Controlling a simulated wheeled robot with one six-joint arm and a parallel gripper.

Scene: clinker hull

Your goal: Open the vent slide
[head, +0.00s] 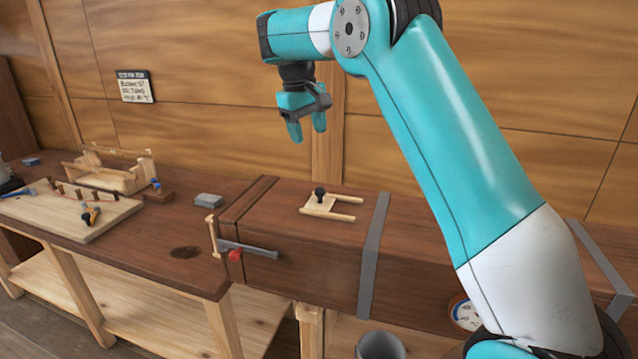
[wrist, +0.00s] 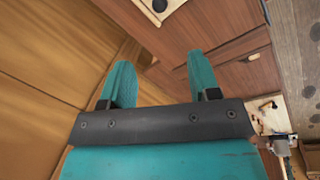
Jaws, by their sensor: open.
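The vent slide (head: 316,207) is a small pale wooden plate with a black knob (head: 320,191). It sits at the left end of two pale rails on top of a long brown wooden box (head: 300,245). Between the rails to its right, the box's brown top shows. My gripper (head: 308,132) is open and empty, fingers pointing down, well above and slightly left of the knob. In the wrist view my two teal fingers (wrist: 160,75) are apart with nothing between them. The slide (wrist: 150,12) is partly cut off at the top edge there.
A grey strap (head: 373,255) crosses the box right of the rails. A clamp with a grey bar (head: 248,249) and red knob is at the box's left end. The bench on the left holds a grey block (head: 208,200), a pale board (head: 65,215) and a wooden rack (head: 110,172).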

